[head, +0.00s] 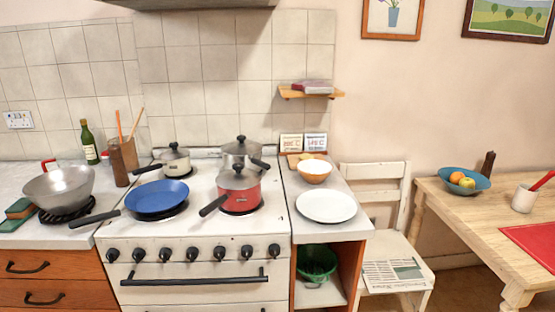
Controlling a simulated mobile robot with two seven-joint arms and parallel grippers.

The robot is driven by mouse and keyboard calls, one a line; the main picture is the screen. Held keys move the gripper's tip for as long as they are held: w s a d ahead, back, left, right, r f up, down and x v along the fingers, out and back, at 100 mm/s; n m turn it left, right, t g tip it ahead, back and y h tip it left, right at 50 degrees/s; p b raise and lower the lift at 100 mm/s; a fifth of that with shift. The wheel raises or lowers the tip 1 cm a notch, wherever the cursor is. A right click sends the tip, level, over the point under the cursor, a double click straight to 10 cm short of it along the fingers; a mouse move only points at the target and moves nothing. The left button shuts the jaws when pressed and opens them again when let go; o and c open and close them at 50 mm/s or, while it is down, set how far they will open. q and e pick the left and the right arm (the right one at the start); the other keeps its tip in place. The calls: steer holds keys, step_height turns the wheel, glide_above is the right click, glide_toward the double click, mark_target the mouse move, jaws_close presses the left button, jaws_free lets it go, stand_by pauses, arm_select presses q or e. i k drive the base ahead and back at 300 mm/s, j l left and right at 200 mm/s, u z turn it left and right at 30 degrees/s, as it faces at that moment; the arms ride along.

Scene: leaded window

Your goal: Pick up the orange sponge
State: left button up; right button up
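A small block (19,210), green with orange-brown parts, lies at the far left of the left counter, beside the metal wok. It may be the orange sponge, but it is too small to be sure. No other sponge shows clearly. Neither of my grippers is in view.
A metal wok (58,188) stands close to the block on the left counter. The stove holds a blue pan (157,196), a red pot (238,187) and other pots, with handles sticking out. A white plate (326,206) and a chair (388,220) are to the right.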

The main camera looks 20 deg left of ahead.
mark_target(23, 207)
steer(key=k+j+z, duration=0.1)
steer(key=j, duration=0.25)
steer(key=k+j+z, duration=0.1)
steer(key=j, duration=0.25)
steer(key=k+j+z, duration=0.1)
steer(key=k+j, duration=0.2)
steer(key=j, duration=0.2)
steer(key=k+j, duration=0.2)
steer(key=j, duration=0.25)
steer(key=k+j, duration=0.2)
steer(key=j, duration=0.2)
steer(key=i+z, duration=0.05)
